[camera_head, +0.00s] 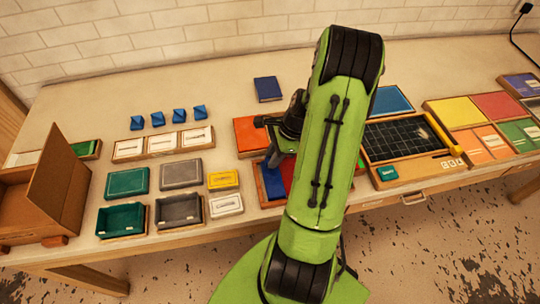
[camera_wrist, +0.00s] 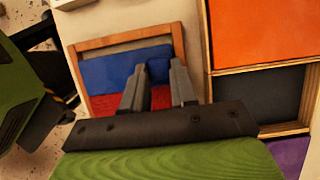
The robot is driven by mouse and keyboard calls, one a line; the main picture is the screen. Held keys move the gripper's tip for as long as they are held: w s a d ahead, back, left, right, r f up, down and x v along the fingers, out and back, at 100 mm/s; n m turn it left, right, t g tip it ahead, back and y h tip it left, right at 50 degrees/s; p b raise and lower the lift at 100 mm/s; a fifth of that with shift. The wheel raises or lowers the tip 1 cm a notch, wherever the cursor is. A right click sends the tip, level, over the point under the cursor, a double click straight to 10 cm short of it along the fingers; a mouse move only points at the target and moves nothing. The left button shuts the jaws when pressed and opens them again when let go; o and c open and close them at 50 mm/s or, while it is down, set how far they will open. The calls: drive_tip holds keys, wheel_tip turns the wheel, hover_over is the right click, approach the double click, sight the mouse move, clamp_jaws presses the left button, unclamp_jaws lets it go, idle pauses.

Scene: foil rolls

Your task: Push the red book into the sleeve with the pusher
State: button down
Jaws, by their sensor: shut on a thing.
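In the wrist view my gripper (camera_wrist: 158,74) reaches into a wood-rimmed tray (camera_wrist: 122,40). Its fingers are shut at the edge of a blue block (camera_wrist: 105,73), which may be the pusher; the gripped part is mostly hidden between them. A flat red piece (camera_wrist: 103,104), probably the red book, lies in the tray beside the blue block, on the side toward my palm. The fingers cover part of it. In the head view the blue block (camera_head: 272,181) and the red piece (camera_head: 288,172) show left of my arm, which hides the fingertips. I cannot tell which part is the sleeve.
An orange panel (camera_wrist: 262,30) and a dark grey compartment (camera_wrist: 258,96) lie right of the tray. A dark blue book (camera_head: 268,89) lies behind my arm. Green and grey boxes (camera_head: 180,210) stand to the left, a black grid board (camera_head: 395,138) to the right. The back of the table is mostly clear.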

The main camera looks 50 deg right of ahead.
drive_tip(key=s+d, duration=0.2)
drive_tip(key=d, duration=0.1)
drive_tip(key=s+d+p, duration=0.1)
drive_tip(key=d, duration=0.1)
drive_tip(key=s+d+p, duration=0.1)
drive_tip(key=s+d, duration=0.1)
drive_tip(key=d, duration=0.1)
drive_tip(key=shift+s+d, duration=0.3)
drive_tip(key=shift+s, duration=0.05)
drive_tip(key=c, duration=0.9)
unclamp_jaws()
drive_tip(key=shift+s, duration=0.1)
drive_tip(key=shift+r, duration=0.1)
drive_tip(key=p+v, duration=0.3)
drive_tip(key=v, duration=1.2)
drive_tip(key=shift+r, duration=0.35)
